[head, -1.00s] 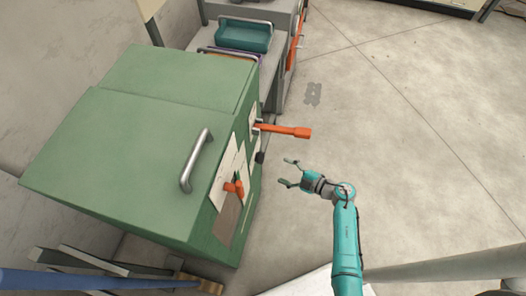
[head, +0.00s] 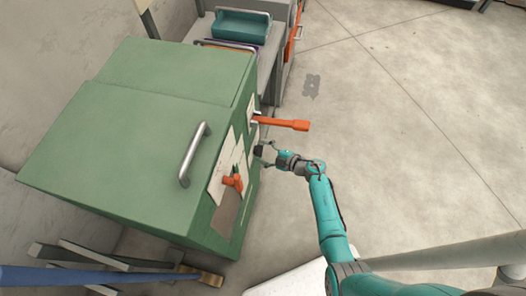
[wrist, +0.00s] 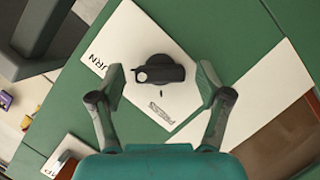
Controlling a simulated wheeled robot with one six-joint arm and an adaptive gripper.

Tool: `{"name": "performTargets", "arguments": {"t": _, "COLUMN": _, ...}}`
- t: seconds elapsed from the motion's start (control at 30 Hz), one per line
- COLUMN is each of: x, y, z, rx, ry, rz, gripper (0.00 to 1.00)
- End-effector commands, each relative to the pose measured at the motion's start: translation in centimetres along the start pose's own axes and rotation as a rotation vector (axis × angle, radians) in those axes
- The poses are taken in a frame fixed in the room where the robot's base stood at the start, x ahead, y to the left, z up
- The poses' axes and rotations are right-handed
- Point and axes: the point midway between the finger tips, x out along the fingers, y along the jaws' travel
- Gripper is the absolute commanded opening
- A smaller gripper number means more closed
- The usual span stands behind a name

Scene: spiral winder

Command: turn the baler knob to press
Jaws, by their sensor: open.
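The baler is a green cabinet (head: 140,150) at the left of the head view. Its black knob (wrist: 158,70) shows in the wrist view on a white plate (wrist: 182,98), with the printed words PRESS and, partly, "URN". The knob's bar lies nearly level in that view, and PRESS is printed just below it. The knob also shows small and dark in the head view (head: 258,151). My gripper (wrist: 160,88) is open, one finger on each side of the knob, with a gap at both sides. I cannot tell how far the fingertips are from the plate.
An orange lever (head: 285,123) sticks out just beyond my gripper. A smaller orange handle (head: 233,181) sits on the same face, nearer to me. A silver handle (head: 194,155) is on the cabinet's top. The floor at the right is clear.

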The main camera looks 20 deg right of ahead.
Motion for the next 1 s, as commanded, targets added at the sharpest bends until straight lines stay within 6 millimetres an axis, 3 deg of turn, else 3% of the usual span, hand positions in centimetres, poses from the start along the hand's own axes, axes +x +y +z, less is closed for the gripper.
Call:
{"name": "performTargets", "arguments": {"t": 0.33, "x": 0.31, "y": -0.02, "z": 0.01, "rx": 0.000, "ry": -0.001, "rz": 0.000, "gripper": 0.75}}
{"name": "performTargets", "arguments": {"t": 0.57, "x": 0.30, "y": -0.02, "z": 0.01, "rx": 0.000, "ry": -0.001, "rz": 0.000, "gripper": 0.17}}
{"name": "performTargets", "arguments": {"t": 1.0, "x": 0.30, "y": -0.11, "z": -0.01, "rx": -0.071, "ry": 0.000, "rz": 0.029, "gripper": 0.17}}
